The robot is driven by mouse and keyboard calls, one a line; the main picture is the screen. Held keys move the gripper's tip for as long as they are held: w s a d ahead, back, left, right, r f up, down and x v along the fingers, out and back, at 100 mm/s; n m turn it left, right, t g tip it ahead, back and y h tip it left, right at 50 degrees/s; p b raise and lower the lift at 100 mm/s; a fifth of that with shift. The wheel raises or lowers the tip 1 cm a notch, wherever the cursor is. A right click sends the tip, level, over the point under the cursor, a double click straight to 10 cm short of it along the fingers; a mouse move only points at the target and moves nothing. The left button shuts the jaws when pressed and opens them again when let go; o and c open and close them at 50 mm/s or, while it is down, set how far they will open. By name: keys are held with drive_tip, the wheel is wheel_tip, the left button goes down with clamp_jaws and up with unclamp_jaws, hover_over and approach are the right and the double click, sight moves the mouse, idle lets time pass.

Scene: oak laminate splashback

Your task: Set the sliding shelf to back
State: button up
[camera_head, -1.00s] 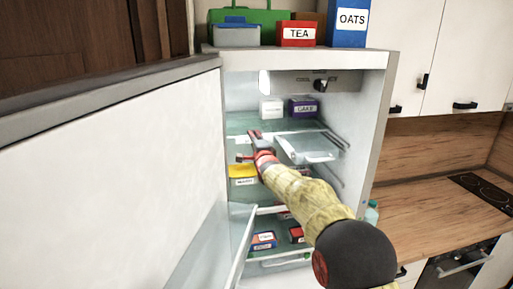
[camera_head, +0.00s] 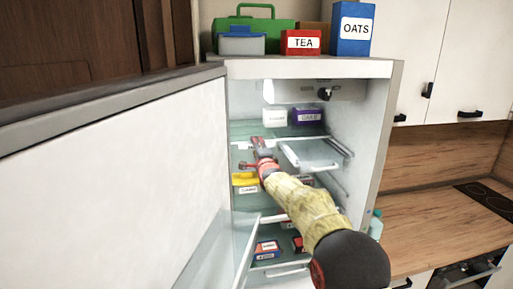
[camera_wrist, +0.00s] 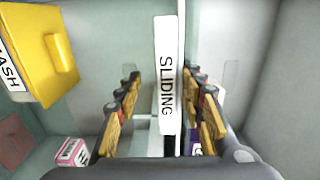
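The open fridge has glass shelves. A white edge strip marked SLIDING (camera_wrist: 168,75) shows in the wrist view between my fingers. My gripper (camera_wrist: 165,105) is open, with one finger on each side of this strip. The right finger is closer to it; contact is not clear. In the head view my gripper (camera_head: 258,148) is inside the fridge at the upper shelf's front. Beside it on the right is a glass panel (camera_head: 312,155) with side rails, standing forward. My arm hides part of the shelves. I cannot tell how far the marked edge is from the back.
A white box (camera_head: 274,117) and a purple box (camera_head: 307,117) stand on the upper shelf. A yellow box (camera_head: 244,181) is below, left of my gripper. The open fridge door (camera_head: 120,165) fills the left. Boxes stand on the fridge top.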

drive_tip(key=shift+r, duration=0.2)
drive_tip(key=shift+s, duration=0.1)
drive_tip(key=shift+s+r, duration=0.1)
drive_tip(key=shift+s, duration=0.1)
drive_tip(key=v, duration=1.1)
drive_tip(key=shift+s+f, duration=0.15)
drive_tip(key=shift+f, duration=0.1)
